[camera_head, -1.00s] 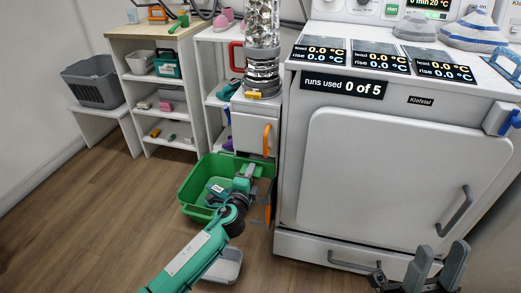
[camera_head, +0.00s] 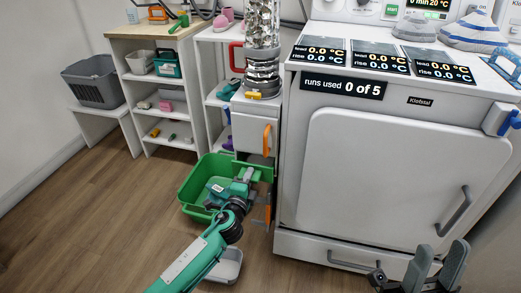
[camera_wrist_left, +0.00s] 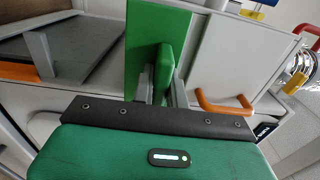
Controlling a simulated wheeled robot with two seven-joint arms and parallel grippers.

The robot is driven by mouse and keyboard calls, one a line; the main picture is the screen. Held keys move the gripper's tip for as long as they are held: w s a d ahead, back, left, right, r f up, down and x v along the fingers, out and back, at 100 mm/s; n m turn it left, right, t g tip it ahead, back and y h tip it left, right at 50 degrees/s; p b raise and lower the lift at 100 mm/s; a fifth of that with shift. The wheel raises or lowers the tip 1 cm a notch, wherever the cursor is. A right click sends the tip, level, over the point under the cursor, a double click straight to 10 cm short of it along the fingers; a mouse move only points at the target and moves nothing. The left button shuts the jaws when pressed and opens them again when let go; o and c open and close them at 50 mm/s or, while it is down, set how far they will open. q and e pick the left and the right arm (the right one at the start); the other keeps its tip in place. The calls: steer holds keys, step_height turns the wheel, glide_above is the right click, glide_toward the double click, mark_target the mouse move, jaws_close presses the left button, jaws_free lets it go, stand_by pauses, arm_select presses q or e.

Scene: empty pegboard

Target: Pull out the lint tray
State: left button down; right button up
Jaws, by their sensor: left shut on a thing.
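The lint tray appears as a green front panel (camera_wrist_left: 150,35) with a green upright grip (camera_wrist_left: 165,68) in the left wrist view. It also shows in the head view as a green panel (camera_head: 264,173) low on the white cabinet left of the machine. My left gripper (camera_wrist_left: 160,88) is shut on the green grip, one grey finger on each side. In the head view my left gripper (camera_head: 245,178) is in front of the cabinet, above the green bin. How far the tray is out is hard to tell. My right gripper (camera_head: 436,268) is open and empty before the machine's lower right.
An orange handle (camera_head: 267,140) is above the tray, another (camera_head: 268,212) below it. The green bin (camera_head: 190,190) stands on the floor under my left arm, with a pale tray (camera_head: 228,266) nearer. The white machine (camera_head: 390,170) is close on the right. Floor at left is clear.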

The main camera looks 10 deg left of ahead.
arm_select(q)
steer(key=shift+s, duration=0.15)
steer(key=shift+s+a, duration=0.1)
steer(key=shift+s, duration=2.05)
steer(key=s+b, duration=0.4)
steer(key=s, duration=1.9)
steer(key=shift+a+r, duration=0.2)
steer(key=shift+a, duration=0.2)
stand_by(0.4)
stand_by(0.3)
